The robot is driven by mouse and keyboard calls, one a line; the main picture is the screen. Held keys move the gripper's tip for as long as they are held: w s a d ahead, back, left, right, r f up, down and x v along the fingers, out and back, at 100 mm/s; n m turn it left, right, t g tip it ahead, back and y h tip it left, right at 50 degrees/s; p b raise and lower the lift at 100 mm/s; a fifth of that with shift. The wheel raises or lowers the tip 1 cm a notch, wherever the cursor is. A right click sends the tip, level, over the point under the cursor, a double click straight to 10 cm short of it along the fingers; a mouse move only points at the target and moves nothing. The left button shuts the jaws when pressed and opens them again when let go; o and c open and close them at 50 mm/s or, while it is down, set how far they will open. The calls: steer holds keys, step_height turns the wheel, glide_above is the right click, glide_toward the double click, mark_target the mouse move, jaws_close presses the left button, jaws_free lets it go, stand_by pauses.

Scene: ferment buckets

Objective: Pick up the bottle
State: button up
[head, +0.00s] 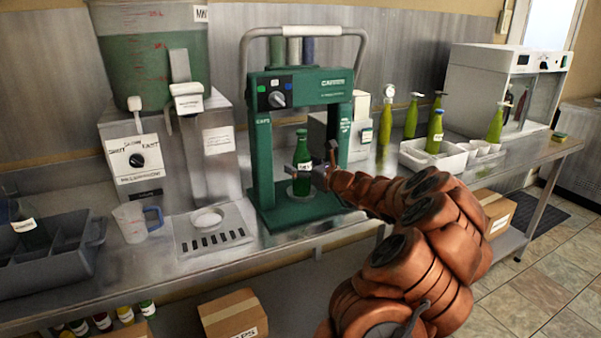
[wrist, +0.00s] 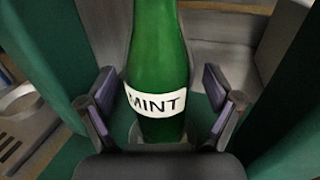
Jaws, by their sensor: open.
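A green bottle (head: 302,165) with a white label stands upright on the base of the green capping machine (head: 310,88), between its two posts. In the wrist view the bottle (wrist: 160,60) is large and central, and its label reads MINT. My gripper (head: 304,170) reaches in from the right at the height of the label. In the wrist view my gripper (wrist: 168,110) is open, with one finger on each side of the bottle and a gap visible at both sides. The lower end of the bottle is partly hidden by my gripper there.
The machine's posts stand close on both sides of my gripper. Left of it are a drip tray (head: 213,229), a measuring jug (head: 136,222) and a grey divided bin (head: 48,262). To the right, several yellow-green bottles stand around a white tray (head: 432,156).

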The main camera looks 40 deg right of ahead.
jaws_close()
stand_by(0.8)
